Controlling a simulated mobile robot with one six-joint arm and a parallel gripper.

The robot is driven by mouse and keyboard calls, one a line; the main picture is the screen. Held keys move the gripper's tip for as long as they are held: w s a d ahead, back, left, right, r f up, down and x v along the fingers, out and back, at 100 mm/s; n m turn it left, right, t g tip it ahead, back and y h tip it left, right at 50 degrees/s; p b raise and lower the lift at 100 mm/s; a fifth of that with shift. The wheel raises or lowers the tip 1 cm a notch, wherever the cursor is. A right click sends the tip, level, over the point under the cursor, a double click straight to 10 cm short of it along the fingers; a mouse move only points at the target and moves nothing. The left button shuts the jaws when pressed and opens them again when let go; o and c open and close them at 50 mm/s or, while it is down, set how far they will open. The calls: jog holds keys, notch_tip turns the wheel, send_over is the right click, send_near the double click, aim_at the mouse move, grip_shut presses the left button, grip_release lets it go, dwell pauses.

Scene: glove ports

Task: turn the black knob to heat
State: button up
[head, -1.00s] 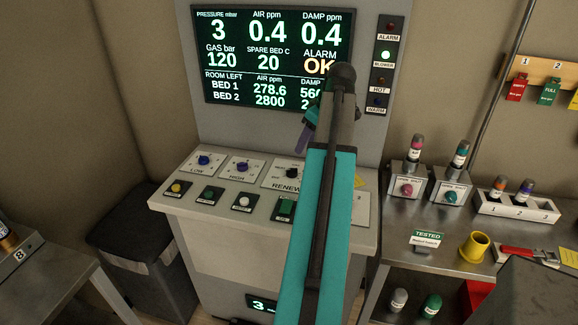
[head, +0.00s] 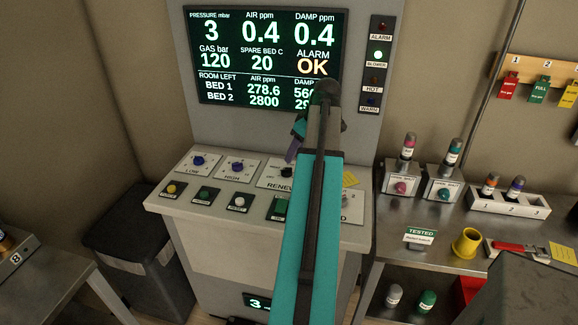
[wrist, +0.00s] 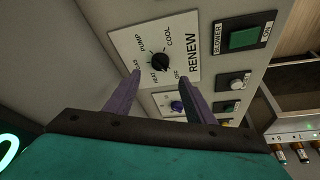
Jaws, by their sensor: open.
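The black knob (wrist: 160,62) sits on a white plate (wrist: 180,45) marked RENEW in the wrist view. The words around it include PUMP, COOL, HEAT and OFF. I cannot tell clearly which word its pointer faces. My gripper (wrist: 162,80) is open, with its two purple fingers apart and nothing between them. The fingertips point toward the plate, one on each side of the knob's line, and do not visibly touch it. In the head view my gripper (head: 296,142) is above the RENEW plate (head: 272,178), and my arm hides the plate's right part.
The console has LOW (head: 199,161) and HIGH (head: 237,167) knobs left of RENEW. Several push buttons line its front, including a green one (head: 279,207). A screen (head: 265,60) rises behind. A steel bench (head: 450,260) with canisters stands to the right.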

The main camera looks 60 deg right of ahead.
aim_at(288, 169)
jog(key=shift+p+x, duration=1.15)
jog(key=shift+x, duration=3.35)
jog(key=c, duration=1)
